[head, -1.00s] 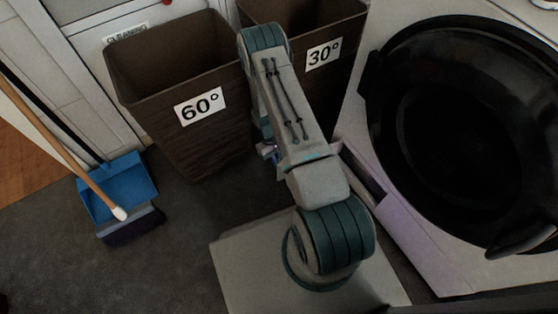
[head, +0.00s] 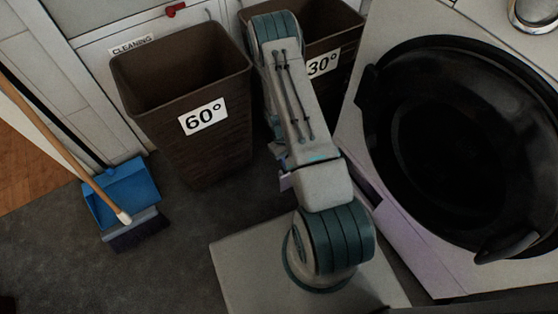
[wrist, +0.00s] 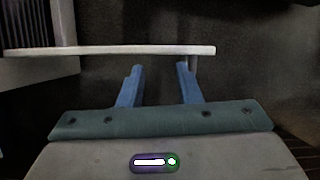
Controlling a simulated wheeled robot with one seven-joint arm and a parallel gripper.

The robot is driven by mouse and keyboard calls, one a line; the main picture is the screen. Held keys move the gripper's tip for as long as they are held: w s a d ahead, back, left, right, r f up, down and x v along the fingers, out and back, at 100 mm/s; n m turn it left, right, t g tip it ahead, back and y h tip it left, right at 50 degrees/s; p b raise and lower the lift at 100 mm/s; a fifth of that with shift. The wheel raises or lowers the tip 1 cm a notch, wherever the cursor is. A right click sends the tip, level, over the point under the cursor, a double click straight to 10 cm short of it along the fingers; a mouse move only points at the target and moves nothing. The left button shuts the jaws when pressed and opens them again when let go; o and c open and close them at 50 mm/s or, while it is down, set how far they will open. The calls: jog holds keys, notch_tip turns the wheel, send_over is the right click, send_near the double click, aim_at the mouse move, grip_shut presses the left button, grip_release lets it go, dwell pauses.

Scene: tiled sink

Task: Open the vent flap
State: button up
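In the wrist view a pale, thin bar or panel edge (wrist: 110,50) runs across, just beyond my fingertips. It may be the vent flap seen edge-on, but I cannot tell for sure. A short pin hangs under its right end, close to my right fingertip. My gripper (wrist: 160,70) shows two blue fingers standing apart with nothing between them. Whether the fingertips touch the bar is unclear. In the head view my arm hides most of the gripper. No clear vent flap shows there; the washing machine (head: 418,250) has a pale lavender lower front with a dark gap near my arm.
The machine's big round black door (head: 375,130) fills the right. A brown 60° bin (head: 200,155) and a 30° bin (head: 345,45) stand behind my arm. A blue dustpan (head: 125,190) and a broom (head: 75,165) are at the left. Dark floor between is clear.

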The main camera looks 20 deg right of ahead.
jog(key=s+d+r+p, duration=0.2)
jog(key=s+d+r, duration=0.2)
jog(key=d, duration=0.1)
jog(key=shift+s+d+r, duration=0.2)
jog(key=shift+s+d, duration=0.1)
jog(key=shift+d, duration=0.05)
